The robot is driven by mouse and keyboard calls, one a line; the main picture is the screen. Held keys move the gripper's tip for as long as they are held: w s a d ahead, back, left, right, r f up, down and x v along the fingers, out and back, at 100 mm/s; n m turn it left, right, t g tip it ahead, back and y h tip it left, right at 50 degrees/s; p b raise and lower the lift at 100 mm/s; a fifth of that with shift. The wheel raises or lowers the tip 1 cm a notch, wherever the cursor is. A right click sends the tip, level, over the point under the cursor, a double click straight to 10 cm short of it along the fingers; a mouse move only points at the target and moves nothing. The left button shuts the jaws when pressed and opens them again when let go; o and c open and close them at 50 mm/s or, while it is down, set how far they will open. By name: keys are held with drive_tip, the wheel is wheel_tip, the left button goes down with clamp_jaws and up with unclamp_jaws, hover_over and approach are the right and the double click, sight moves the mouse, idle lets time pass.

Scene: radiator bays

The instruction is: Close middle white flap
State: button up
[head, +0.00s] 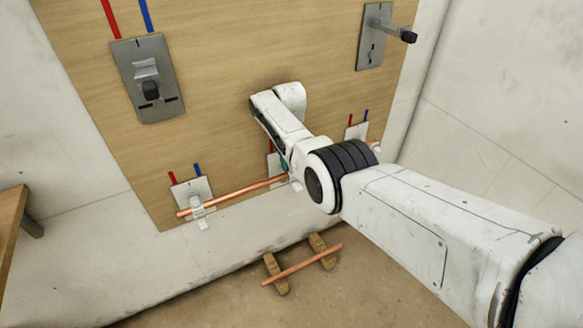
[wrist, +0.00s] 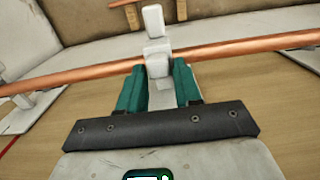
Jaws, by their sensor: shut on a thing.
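The middle white flap (wrist: 157,62) is in the wrist view, a small white block between my fingertips and against the copper pipe (wrist: 225,55). A second white piece (wrist: 153,21) shows just beyond the pipe, in line with it. My gripper (wrist: 159,78), with two teal fingers, is shut on the white block. The copper pipe runs across the board's lower part in the head view (head: 235,194). There, my arm hides the gripper and most of the middle clip. The left white flap (head: 201,222) hangs down below the pipe, open.
The wooden board (head: 220,60) carries a grey switch plate (head: 148,80) at upper left and another with a black handle (head: 373,38) at upper right. A right white clip (head: 356,131) is partly hidden. A spare copper pipe (head: 300,265) lies on wooden blocks on the floor.

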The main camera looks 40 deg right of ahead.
drive_tip(key=shift+f, duration=0.15)
idle(0.3)
drive_tip(key=o, duration=0.9)
drive_tip(key=shift+c, duration=0.2)
wheel_tip(320, 180, up, 11)
drive_tip(key=p, duration=0.3)
drive_tip(key=shift+w, duration=0.3)
drive_tip(key=shift+d+f, duration=0.1)
